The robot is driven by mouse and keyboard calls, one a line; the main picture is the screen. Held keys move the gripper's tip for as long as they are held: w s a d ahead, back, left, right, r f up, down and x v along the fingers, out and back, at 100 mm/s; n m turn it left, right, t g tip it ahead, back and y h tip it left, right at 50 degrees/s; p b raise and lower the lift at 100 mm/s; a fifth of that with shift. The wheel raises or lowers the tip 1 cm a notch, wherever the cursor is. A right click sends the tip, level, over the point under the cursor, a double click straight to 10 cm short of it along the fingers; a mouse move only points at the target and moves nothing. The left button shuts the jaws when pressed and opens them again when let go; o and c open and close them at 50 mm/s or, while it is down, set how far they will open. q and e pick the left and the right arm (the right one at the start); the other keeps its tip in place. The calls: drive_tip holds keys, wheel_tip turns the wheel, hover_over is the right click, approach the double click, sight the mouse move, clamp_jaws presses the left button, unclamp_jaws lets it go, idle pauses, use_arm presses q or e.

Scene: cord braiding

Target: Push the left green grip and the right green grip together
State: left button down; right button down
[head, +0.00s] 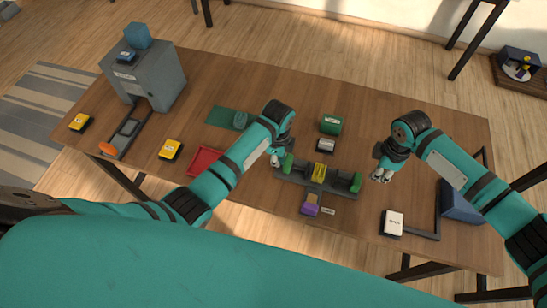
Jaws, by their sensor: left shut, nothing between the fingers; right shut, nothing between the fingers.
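The left green grip (289,163) stands at the left end of a dark grey base (334,187) on the wooden table. The right green grip (356,182) stands near the right end of the same base. A yellow block (320,172) sits between them on the base. My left gripper (275,160) is shut and empty just left of the left green grip; I cannot tell whether it touches. My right gripper (381,176) is shut and empty to the right of the right green grip, with a small gap.
A purple block (310,206) lies in front of the base, and a green cylinder (330,124) and a grey block (326,145) lie behind it. A red tray (205,161) is to the left. A grey cabinet (150,80) stands at the far left. A white-topped block (392,222) is front right.

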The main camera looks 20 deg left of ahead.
use_arm(q)
drive_tip(key=shift+d, duration=0.8)
use_arm(e)
drive_tip(key=shift+f, duration=2.75)
